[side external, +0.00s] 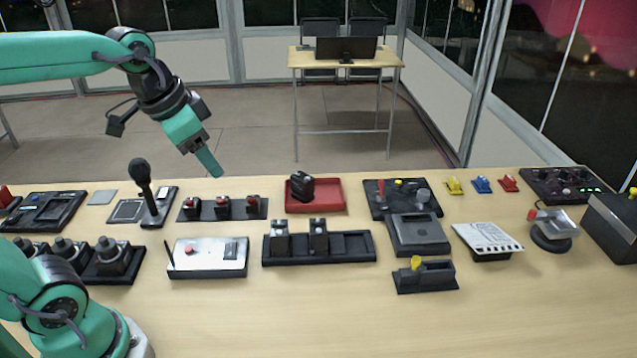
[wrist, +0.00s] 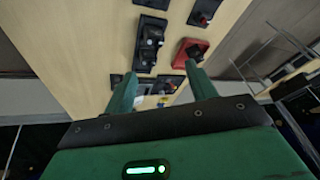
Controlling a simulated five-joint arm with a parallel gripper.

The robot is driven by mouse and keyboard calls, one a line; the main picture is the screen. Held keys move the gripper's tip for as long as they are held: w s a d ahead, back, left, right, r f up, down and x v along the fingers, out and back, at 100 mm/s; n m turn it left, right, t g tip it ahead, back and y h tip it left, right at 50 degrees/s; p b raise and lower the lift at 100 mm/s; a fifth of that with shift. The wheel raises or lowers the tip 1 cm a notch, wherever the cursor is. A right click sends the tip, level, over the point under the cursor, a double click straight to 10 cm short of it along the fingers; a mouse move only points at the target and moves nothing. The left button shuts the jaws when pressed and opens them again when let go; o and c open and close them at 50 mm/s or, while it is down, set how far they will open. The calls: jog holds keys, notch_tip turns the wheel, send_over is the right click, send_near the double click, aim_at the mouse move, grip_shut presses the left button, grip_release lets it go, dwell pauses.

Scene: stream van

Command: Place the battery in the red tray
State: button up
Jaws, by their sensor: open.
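The red tray (side external: 330,195) sits at the back middle of the table. A black block (side external: 302,186), which looks like a battery, rests in its left part, apparently tilted. The tray also shows in the wrist view (wrist: 183,60), with a dark object in it. Two similar blocks stand in a dark rack (side external: 350,247) in front of the tray; the rack's right slots are empty. My gripper (side external: 209,163) is raised above the back edge of the table, left of the tray and apart from it. Its green fingers (wrist: 161,75) are spread and empty in the wrist view.
A microphone (side external: 141,172) stands upright on the left. A switch strip (side external: 222,208) lies left of the tray and a joystick panel (side external: 403,198) right of it. Several other devices fill the right side. The front middle of the table is clear.

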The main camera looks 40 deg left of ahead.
jog(key=s+f+n+t, duration=0.1)
jog(key=s+f+n, duration=0.2)
jog(key=s, duration=0.3)
jog(key=shift+s+d+f, duration=0.3)
jog(key=shift+s+d, duration=0.05)
jog(key=shift+s, duration=0.05)
dwell(0.8)
